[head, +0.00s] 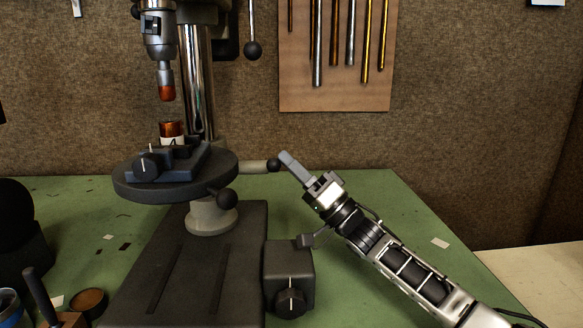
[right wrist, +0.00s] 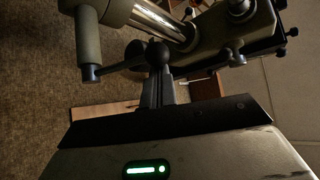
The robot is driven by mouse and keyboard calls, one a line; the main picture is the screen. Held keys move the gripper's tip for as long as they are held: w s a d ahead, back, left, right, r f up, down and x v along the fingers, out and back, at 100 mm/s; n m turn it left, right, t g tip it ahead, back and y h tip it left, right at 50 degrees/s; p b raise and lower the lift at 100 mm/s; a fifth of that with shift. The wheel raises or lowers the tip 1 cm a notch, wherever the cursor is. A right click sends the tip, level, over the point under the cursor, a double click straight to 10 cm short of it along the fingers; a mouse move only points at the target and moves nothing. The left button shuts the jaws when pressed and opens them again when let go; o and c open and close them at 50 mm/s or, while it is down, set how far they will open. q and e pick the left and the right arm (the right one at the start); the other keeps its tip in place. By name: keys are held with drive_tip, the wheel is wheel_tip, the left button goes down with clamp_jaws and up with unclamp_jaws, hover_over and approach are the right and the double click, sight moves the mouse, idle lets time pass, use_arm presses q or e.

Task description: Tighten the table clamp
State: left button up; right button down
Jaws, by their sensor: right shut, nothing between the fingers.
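A drill press has a round dark table (head: 125,187) on its column. A pale lever (head: 252,167) with a black ball end (head: 273,165) sticks out to the right from behind the table; it looks like the table clamp. My right gripper (head: 284,157) is shut and empty, its fingertips right beside the ball. In the right wrist view the shut fingers (right wrist: 158,88) reach up to a dark ball (right wrist: 158,54); I cannot tell whether they touch it. A second black ball knob (head: 228,196) sits at the table's front right. My left gripper is out of view.
A blue vise (head: 180,163) on the round table holds a copper-coloured piece (head: 172,128) below the spindle. A dark box with a knob (head: 289,275) stands beside the slotted base (head: 205,275). The green bench mat (head: 385,200) is mostly clear at right. Rods (head: 350,35) hang on a back board.

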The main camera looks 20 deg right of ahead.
drive_tip(key=shift+r, duration=0.1)
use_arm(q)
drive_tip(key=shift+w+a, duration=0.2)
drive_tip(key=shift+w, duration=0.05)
use_arm(e)
drive_tip(key=s+d+f, duration=0.3)
drive_tip(key=s+d, duration=0.1)
drive_tip(key=d, duration=0.3)
drive_tip(key=shift+s+d, duration=0.35)
drive_tip(key=shift+d, duration=0.05)
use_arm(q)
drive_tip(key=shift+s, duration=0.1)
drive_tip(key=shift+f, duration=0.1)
use_arm(e)
drive_tip(key=shift+w+a+r+m+h, duration=0.1)
drive_tip(key=shift+w+r+m+h, duration=0.15)
drive_tip(key=shift+m+h, duration=0.25)
